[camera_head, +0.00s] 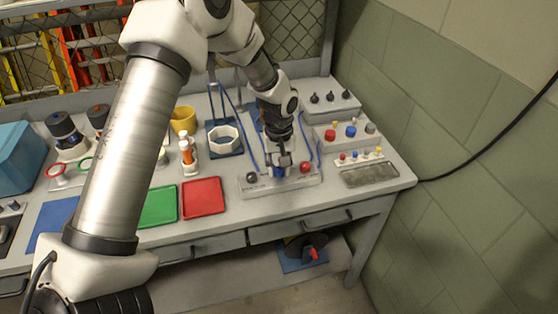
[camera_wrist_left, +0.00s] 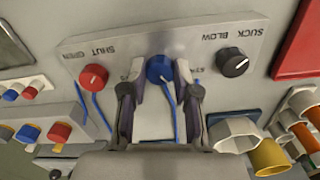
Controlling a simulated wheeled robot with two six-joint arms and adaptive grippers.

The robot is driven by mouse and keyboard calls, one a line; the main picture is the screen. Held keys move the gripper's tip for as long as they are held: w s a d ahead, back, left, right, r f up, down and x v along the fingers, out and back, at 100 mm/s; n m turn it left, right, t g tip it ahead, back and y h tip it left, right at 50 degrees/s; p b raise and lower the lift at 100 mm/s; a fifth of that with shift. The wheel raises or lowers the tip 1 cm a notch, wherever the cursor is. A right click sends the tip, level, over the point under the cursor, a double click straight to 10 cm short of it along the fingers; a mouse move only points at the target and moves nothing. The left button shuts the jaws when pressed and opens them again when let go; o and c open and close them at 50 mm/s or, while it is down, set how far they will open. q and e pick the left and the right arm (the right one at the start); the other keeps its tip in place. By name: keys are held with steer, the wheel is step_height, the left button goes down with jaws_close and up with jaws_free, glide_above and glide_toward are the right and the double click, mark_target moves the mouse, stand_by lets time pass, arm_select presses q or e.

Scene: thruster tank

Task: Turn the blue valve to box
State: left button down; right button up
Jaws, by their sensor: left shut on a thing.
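The blue valve (camera_wrist_left: 159,68) is a round knob in the middle of a grey panel (camera_wrist_left: 200,50). In the head view the blue valve (camera_head: 279,173) shows partly below my gripper. My left gripper (camera_wrist_left: 160,82) comes down over it in the head view (camera_head: 281,161), with a finger on each side of the knob, and is shut on it. Lettering beside the knob is mostly hidden by the fingers. I cannot read which way the blue valve points. A white hexagonal open box (camera_head: 224,140) stands on a blue mat behind the panel. My right gripper is not in view.
On the same panel are a red knob (camera_wrist_left: 94,77) labelled SHUT and OPEN, and a black knob (camera_wrist_left: 234,62) labelled SUCK and BLOW. Blue tubes (camera_head: 311,141) run behind. Red tray (camera_head: 203,197) and green tray (camera_head: 158,205) lie left; a wall (camera_head: 465,110) bounds the right.

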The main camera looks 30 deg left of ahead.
arm_select(q)
steer(key=m+p, duration=0.1)
steer(key=m, duration=0.1)
steer(key=m+p, duration=0.1)
steer(key=shift+s+m, duration=0.2)
steer(key=shift+m, duration=0.2)
steer(key=shift+f+m+p, duration=0.2)
steer(key=shift+m+p, duration=0.4)
steer(key=shift+m, duration=0.9)
steer(key=c, duration=0.8)
jaws_free()
steer(key=shift+w, duration=0.1)
steer(key=shift+c, duration=0.2)
steer(key=shift+w, duration=0.1)
steer(key=shift+r, duration=0.15)
